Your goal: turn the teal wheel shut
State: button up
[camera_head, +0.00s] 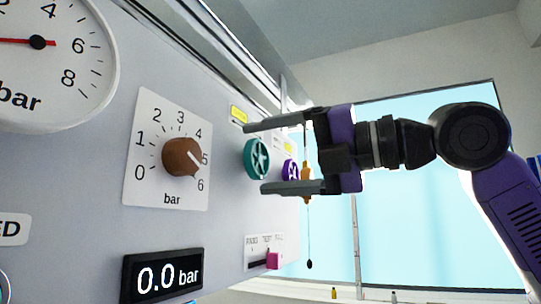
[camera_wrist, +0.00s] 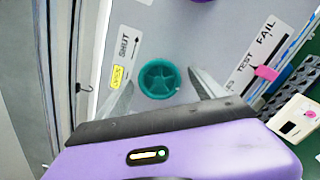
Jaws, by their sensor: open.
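The teal wheel (camera_head: 257,159) is a small spoked handwheel on the grey panel. In the wrist view the teal wheel (camera_wrist: 159,79) sits ahead of my gripper, between the lines of its two fingers. My gripper (camera_head: 254,158) is open, with one finger above the wheel and one below it in the head view. It holds nothing. My gripper (camera_wrist: 163,95) also shows in the wrist view with its fingers spread. Whether the fingertips touch the wheel or panel I cannot tell. A SHUT label with an arrow (camera_wrist: 128,46) and a yellow tag (camera_wrist: 118,77) are beside the wheel.
A purple wheel (camera_head: 291,171) is just right of the teal one. A pink slider (camera_head: 272,260) is below. A brown knob (camera_head: 183,157), a gauge (camera_head: 52,62) and a display reading 0.0 bar (camera_head: 162,276) are to the left. An orange part hangs on a cord (camera_head: 307,185).

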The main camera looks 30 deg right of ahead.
jog(key=c, duration=1.4)
jog(key=shift+o, duration=0.2)
